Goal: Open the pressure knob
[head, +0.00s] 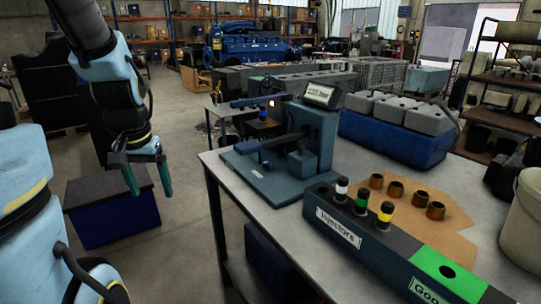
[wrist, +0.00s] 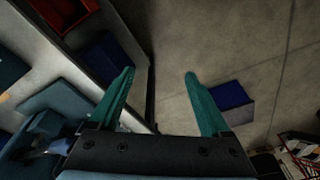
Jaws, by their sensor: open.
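A blue-grey test stand (head: 313,150) stands on the left end of the workbench, with a small display (head: 321,95) on top and a lever-like arm reaching left. I cannot clearly make out which part is the pressure knob. Part of the stand also shows at the left edge of the wrist view (wrist: 55,101). My gripper (head: 150,190) hangs to the left of the bench, pointing down, apart from the stand. Its two green fingers (wrist: 162,74) are spread wide with nothing between them, above the floor in the wrist view.
A white bucket (head: 522,225) stands at the right. A dark-topped blue box (head: 110,212) is on the floor behind my gripper.

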